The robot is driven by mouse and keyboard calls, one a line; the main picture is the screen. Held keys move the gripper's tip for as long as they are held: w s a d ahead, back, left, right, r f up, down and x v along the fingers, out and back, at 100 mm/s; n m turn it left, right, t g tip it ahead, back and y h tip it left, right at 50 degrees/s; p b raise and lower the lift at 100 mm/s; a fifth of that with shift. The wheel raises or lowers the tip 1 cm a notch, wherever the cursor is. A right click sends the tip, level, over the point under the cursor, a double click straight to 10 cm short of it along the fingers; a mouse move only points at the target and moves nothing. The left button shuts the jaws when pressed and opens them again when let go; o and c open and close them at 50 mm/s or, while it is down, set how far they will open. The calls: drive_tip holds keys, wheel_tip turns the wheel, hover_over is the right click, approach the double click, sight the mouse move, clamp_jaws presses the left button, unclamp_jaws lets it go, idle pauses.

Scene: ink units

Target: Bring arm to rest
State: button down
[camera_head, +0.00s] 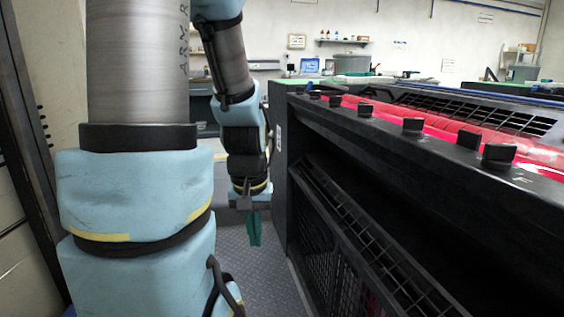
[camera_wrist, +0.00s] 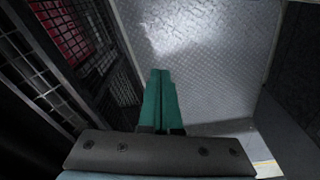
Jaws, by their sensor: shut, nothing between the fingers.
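My gripper (camera_head: 254,240) hangs at the end of my blue and grey arm, pointing down beside the left side of the black machine (camera_head: 390,170). Its green fingers are together with nothing between them. In the wrist view my gripper (camera_wrist: 160,78) shows both green fingers side by side, shut, over the grey patterned metal floor (camera_wrist: 205,50). The fingers look clear of the floor and of the machine.
The machine's dark mesh panels (camera_head: 350,265) stand close on the right, with a row of black knobs (camera_head: 412,126) and red rollers (camera_head: 460,137) on top. In the wrist view the mesh (camera_wrist: 60,70) is at the left. Open floor (camera_head: 270,275) lies below my gripper.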

wheel_tip(320, 180, up, 19)
drive_tip(key=a+p, duration=0.1)
drive_tip(key=p, duration=1.6)
drive_tip(key=shift+s+p, duration=0.25)
drive_tip(key=shift+p, duration=0.15)
drive_tip(key=c, duration=1.6)
unclamp_jaws()
